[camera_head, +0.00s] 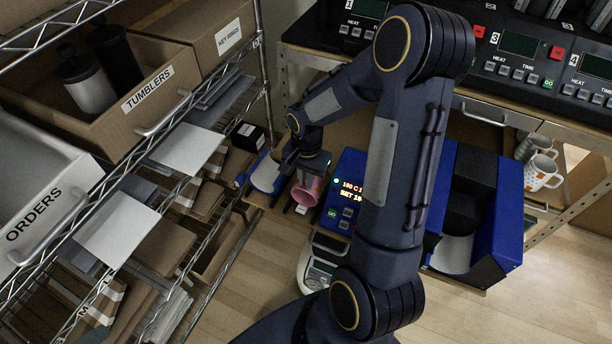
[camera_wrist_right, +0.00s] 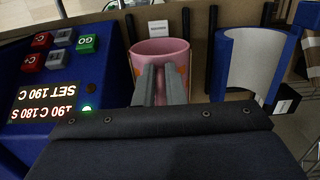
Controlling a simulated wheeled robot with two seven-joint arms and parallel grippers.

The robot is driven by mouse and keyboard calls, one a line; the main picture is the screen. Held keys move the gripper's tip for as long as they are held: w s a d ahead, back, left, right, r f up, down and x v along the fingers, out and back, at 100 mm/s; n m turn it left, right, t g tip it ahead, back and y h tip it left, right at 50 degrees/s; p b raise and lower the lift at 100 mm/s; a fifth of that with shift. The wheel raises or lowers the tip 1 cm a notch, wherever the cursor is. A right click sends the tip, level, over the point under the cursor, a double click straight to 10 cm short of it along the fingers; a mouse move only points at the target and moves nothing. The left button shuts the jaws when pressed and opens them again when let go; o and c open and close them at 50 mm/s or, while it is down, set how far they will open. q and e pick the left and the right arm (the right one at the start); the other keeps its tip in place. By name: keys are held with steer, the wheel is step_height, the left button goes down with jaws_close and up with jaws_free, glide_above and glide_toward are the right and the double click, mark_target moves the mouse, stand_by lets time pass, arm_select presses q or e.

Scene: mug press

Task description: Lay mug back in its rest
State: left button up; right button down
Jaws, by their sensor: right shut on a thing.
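A pink mug (camera_head: 307,189) with orange patches is by the left side of the blue press's control box (camera_head: 347,186). My right gripper (camera_head: 305,163) is shut on it from above. In the wrist view, both fingers (camera_wrist_right: 160,72) overlap the near side of the mug (camera_wrist_right: 162,48), and its open mouth faces up toward the camera. I cannot tell which part is pinched. Slim black posts (camera_wrist_right: 187,52) stand on both sides of the mug; they look like its rest. Whether the mug touches them is not clear. My left gripper is out of view.
A blue curved piece with a pale lining (camera_head: 265,174) stands left of the mug. The open blue press body (camera_head: 463,215) is to the right. A small scale-like device (camera_head: 320,265) is in front. A wire shelf with boxes (camera_head: 150,85) fills the left; white mugs (camera_head: 541,172) stand far right.

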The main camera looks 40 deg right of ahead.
steer(key=shift+f, duration=0.45)
steer(key=c, duration=1.4)
jaws_free()
steer(key=shift+c, duration=0.2)
steer(key=shift+o, duration=0.4)
steer(key=o, duration=1.3)
steer(key=shift+o, duration=0.2)
steer(key=shift+s, duration=0.1)
